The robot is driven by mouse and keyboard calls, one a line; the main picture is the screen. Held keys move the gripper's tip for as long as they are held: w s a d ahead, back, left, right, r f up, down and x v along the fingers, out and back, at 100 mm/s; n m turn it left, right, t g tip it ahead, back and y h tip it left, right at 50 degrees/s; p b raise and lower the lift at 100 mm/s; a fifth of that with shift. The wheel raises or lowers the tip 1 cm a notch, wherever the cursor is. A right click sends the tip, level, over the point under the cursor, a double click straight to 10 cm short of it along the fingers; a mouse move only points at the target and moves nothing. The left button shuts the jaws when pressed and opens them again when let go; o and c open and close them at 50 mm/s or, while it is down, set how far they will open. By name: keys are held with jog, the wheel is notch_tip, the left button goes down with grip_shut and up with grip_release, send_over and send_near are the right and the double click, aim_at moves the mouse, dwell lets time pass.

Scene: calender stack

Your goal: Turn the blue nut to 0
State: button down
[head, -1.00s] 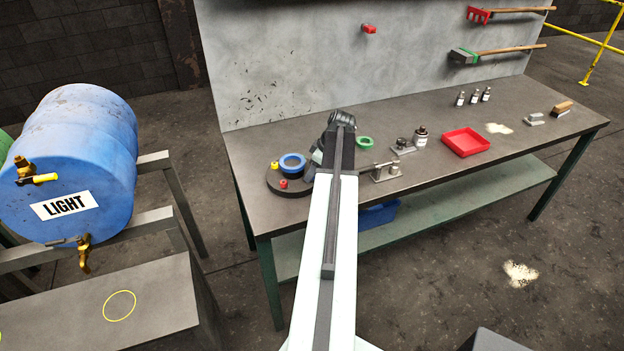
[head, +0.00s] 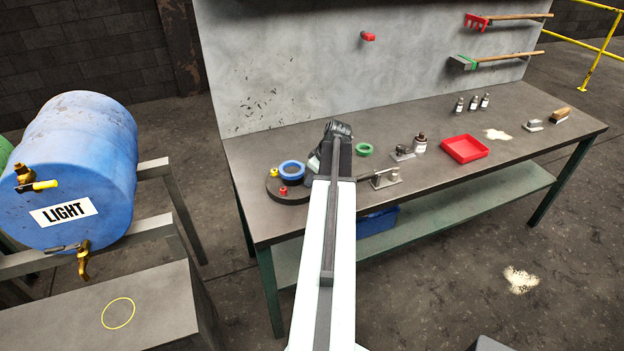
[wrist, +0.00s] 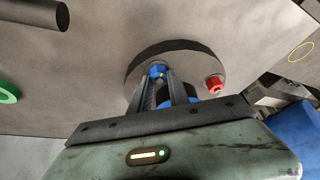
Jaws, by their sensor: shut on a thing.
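A round dark turntable-like disc (head: 288,198) stands on the bench at its near left, with a blue ring (head: 292,168), a red nut (head: 283,190) and a yellow nut (head: 273,173) on it. In the head view my arm covers the disc's right side and my fingertips. In the wrist view my gripper (wrist: 160,82) reaches down over the disc (wrist: 205,62), its two fingers closed on the small blue nut (wrist: 158,71) near the rim. The red nut (wrist: 214,84) stands to the right, apart from the fingers. The blue nut's setting and any marks are not readable.
A green ring (head: 364,150), a metal fixture (head: 385,180), a bottle (head: 419,143) and a red tray (head: 465,149) stand on the bench (head: 520,105) to the right. A blue barrel (head: 70,165) lies on a stand at left. The backboard rises behind.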

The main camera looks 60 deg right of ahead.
jog(key=m+h, duration=0.1)
jog(key=m, duration=0.3)
jog(key=shift+a+h, duration=0.15)
jog(key=shift+h, duration=0.25)
jog(key=m, duration=0.2)
jog(key=m+g+h, duration=0.1)
jog(key=m, duration=0.2)
jog(key=shift+w+g, duration=0.1)
jog(key=shift+g, duration=0.2)
jog(key=m, duration=0.2)
jog(key=m+g+h, duration=0.1)
jog(key=m, duration=0.1)
jog(key=shift+w+m+g, duration=0.1)
jog(key=shift+m+g, duration=1)
jog(key=shift+m, duration=1.3)
jog(key=c, duration=1.2)
grip_release()
jog(key=shift+c, duration=0.2)
jog(key=shift+r, duration=0.1)
